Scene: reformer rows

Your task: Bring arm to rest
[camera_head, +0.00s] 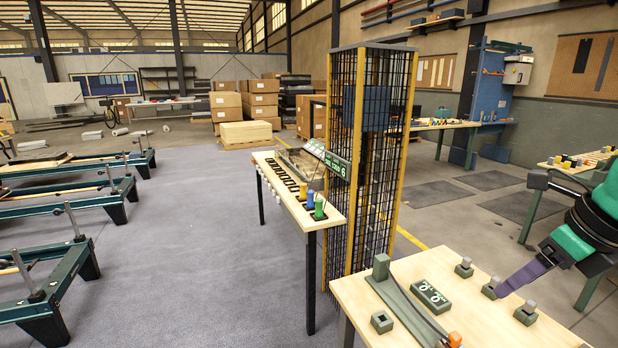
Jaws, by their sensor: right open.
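My right arm (595,222), green and black, comes in from the right edge. My right gripper (522,277) is at its end, with a purple tapered part pointing down and left over the near wooden table (470,262). The tip is close to a small grey-green block fixture (490,289); I cannot tell whether they touch. The gripper is open, and I see nothing held in it. My left gripper is not in view.
More small fixtures (464,267) and a long green fixture (408,302) stand on the near table. A narrow table (330,214) with coloured cylinders stands left of a yellow-posted mesh cage (361,150). Green-framed reformers (85,262) line the left. Grey floor (200,250) between is clear.

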